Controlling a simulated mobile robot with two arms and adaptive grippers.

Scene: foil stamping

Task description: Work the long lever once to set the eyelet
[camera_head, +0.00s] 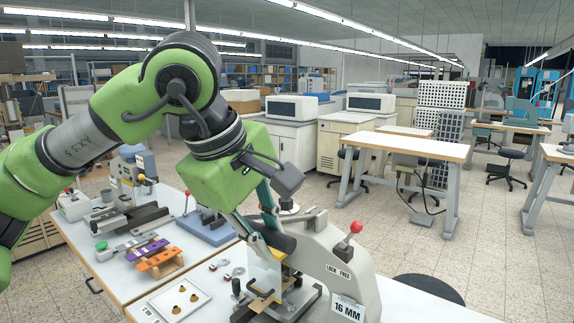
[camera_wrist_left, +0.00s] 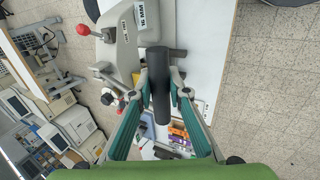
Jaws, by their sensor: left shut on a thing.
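The eyelet press (camera_head: 322,250) is a pale grey machine on the bench, with a "LOCK FREE" label and a "16 MM" tag (camera_head: 347,308). Its long lever ends in a thick black grip (camera_head: 280,241). My left gripper (camera_head: 266,230) is shut on this grip from above, with its teal fingers on either side. In the left wrist view the black grip (camera_wrist_left: 161,88) lies between the fingers. A small red-knobbed lever (camera_head: 355,228) stands at the press's side. The eyelet itself is too small to make out. My right gripper is out of view.
A white tray (camera_head: 153,308) with brass pieces sits left of the press. Orange and purple blocks (camera_head: 160,262), a blue-based device (camera_head: 205,228) and another grey machine (camera_head: 132,185) stand farther left on the bench. A black stool (camera_head: 430,289) is at the right.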

